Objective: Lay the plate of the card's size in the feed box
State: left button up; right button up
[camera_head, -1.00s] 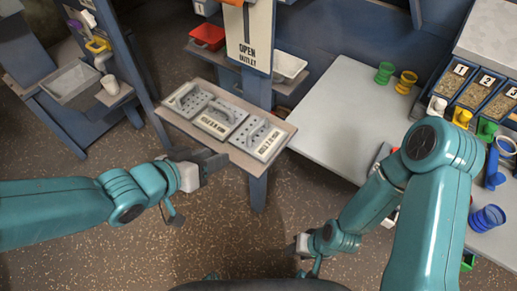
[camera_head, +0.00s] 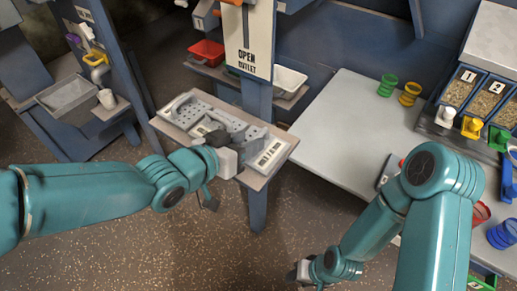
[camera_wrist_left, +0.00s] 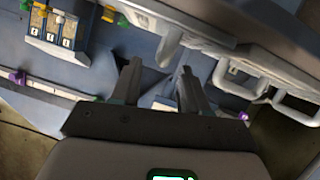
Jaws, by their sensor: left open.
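Several grey perforated plates with handles and printed labels lie side by side on a small shelf (camera_head: 172,131): a left plate (camera_head: 184,107), a middle plate partly hidden by my gripper, and a right plate (camera_head: 268,152). My left gripper (camera_head: 211,138) is over the middle of this row; I cannot tell whether it touches a plate. In the left wrist view its two fingers (camera_wrist_left: 160,88) are apart with nothing held between them, and pale handles (camera_wrist_left: 290,105) show at the right. My right gripper (camera_head: 303,271) is low at the bottom, its fingers unclear. I cannot make out the size card or feed box.
A post with an "OPEN OUTLET" sign (camera_head: 250,40) stands right behind the shelf. A red bin (camera_head: 207,52) and a white bin (camera_head: 290,82) are behind it. A grey table (camera_head: 340,130) with green and yellow cups and numbered bins is at right.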

aim_at(257, 135)
pick_arm(q)
jog(key=x, duration=0.5)
jog(key=shift+a+f, duration=0.1)
jog(key=shift+a, duration=0.05)
jog(key=shift+s, duration=0.15)
grip_shut()
